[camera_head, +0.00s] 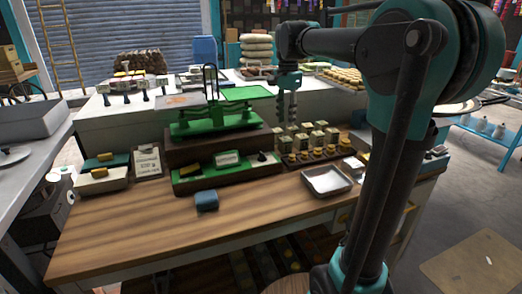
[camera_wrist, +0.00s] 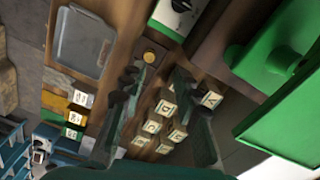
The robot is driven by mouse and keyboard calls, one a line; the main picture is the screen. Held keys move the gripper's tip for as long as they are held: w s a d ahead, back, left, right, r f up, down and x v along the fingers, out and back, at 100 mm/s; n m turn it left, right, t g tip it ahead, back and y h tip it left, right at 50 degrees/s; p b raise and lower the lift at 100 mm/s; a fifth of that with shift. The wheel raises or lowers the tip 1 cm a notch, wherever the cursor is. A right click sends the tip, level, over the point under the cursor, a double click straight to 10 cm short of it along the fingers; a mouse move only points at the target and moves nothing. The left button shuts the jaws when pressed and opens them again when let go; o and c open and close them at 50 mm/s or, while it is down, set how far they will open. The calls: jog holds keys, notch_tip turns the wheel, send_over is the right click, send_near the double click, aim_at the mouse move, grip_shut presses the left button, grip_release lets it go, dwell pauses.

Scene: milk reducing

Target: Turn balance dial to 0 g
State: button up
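A green balance scale (camera_head: 215,122) stands on a dark brown block at the middle of the workbench. A low green-topped panel (camera_head: 228,172) lies in front of it, with a small dark knob (camera_head: 263,156) at its right end. In the wrist view a black dial (camera_wrist: 181,5) on a pale face sits at the top edge, partly cut off; its setting is unreadable. My gripper (camera_head: 287,108) points down behind the small labelled blocks, right of the scale. In the wrist view my gripper (camera_wrist: 157,82) has its fingers apart with nothing between them, away from the dial.
Several lettered blocks (camera_wrist: 165,108) and brass weights (camera_head: 317,154) stand close below my gripper. A metal tray (camera_head: 327,181) lies at the right, and a blue block (camera_head: 206,200) in front. The workbench's front (camera_head: 140,225) is mostly clear.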

jog(key=s+a+r+n, duration=0.2)
jog(key=a+r+n, duration=0.5)
jog(key=n, duration=0.8)
send_near(261, 147)
jog(key=s+f, duration=0.1)
jog(key=f, duration=0.1)
jog(key=s+f, duration=0.1)
jog(key=f, duration=0.2)
jog(key=s+f, duration=0.1)
jog(key=f, duration=0.2)
jog(key=shift+s+a+f, duration=0.1)
jog(key=shift+s+a, duration=0.05)
jog(key=shift+s, duration=0.1)
jog(key=shift+c, duration=0.6)
grip_shut()
